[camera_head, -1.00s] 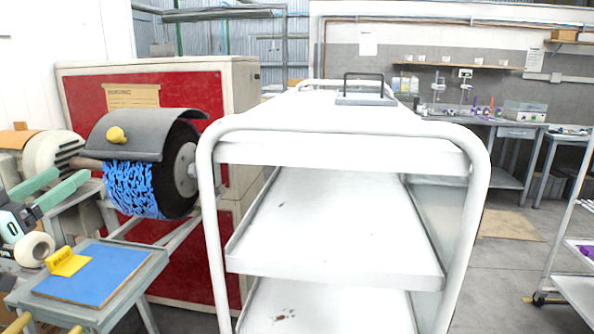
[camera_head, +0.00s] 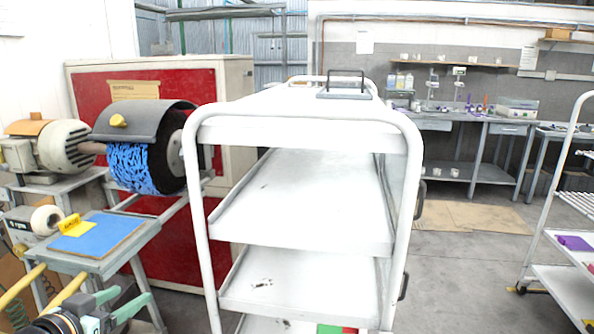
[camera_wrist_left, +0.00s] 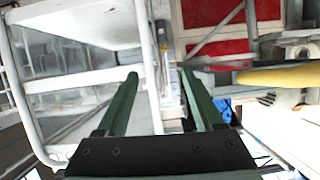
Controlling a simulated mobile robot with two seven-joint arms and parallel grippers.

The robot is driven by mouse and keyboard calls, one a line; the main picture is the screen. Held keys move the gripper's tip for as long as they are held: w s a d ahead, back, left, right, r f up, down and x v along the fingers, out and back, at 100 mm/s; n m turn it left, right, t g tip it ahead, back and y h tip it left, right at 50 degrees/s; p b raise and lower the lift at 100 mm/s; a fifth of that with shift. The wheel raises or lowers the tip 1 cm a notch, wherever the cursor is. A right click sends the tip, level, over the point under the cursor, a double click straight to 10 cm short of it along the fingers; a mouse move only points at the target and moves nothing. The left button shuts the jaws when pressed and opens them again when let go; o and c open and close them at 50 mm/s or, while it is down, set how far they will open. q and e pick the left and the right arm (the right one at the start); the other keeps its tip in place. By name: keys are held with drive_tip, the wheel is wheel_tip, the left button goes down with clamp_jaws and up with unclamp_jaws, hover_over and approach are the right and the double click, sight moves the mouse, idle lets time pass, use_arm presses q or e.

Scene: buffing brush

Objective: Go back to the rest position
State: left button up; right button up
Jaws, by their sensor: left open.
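My left gripper (camera_head: 130,302) is at the lower left of the head view, low in front of the small table with the blue pad (camera_head: 98,236). Its two green fingers are apart with nothing between them. In the left wrist view the spread fingers (camera_wrist_left: 158,74) point toward the white trolley frame and the red panel. The buffing brush (camera_head: 142,168), blue at its near face with a dark wheel beside it, sits under a grey hood (camera_head: 143,117) on the machine. My right gripper is not in view.
A white shelved trolley (camera_head: 300,208) stands in the middle, close ahead. Another rack (camera_head: 560,290) stands at right. Open floor (camera_head: 455,255) lies between trolley and rack.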

use_arm(q)
drive_tip(key=s+d+f+g, duration=0.3)
drive_tip(key=s+d+f, duration=0.15)
drive_tip(key=f, duration=0.35)
drive_tip(key=s+d+f+g, duration=0.2)
drive_tip(key=s+d+f, duration=0.1)
drive_tip(key=s+f, duration=0.3)
drive_tip(key=s+d+f+m+g, duration=0.1)
drive_tip(key=s+d+f+g, duration=0.25)
drive_tip(key=s, duration=0.35)
drive_tip(key=s+d+f+g, duration=0.2)
drive_tip(key=s+d+f, duration=0.1)
drive_tip(key=s+f, duration=0.3)
drive_tip(key=w+d+f+t+h+p, duration=0.2)
drive_tip(key=w+d+f+t+p, duration=0.1)
drive_tip(key=t+p, duration=0.3)
drive_tip(key=shift+w+d+f+p, duration=0.2)
drive_tip(key=shift+w+d+p, duration=0.2)
drive_tip(key=shift+d+p, duration=0.35)
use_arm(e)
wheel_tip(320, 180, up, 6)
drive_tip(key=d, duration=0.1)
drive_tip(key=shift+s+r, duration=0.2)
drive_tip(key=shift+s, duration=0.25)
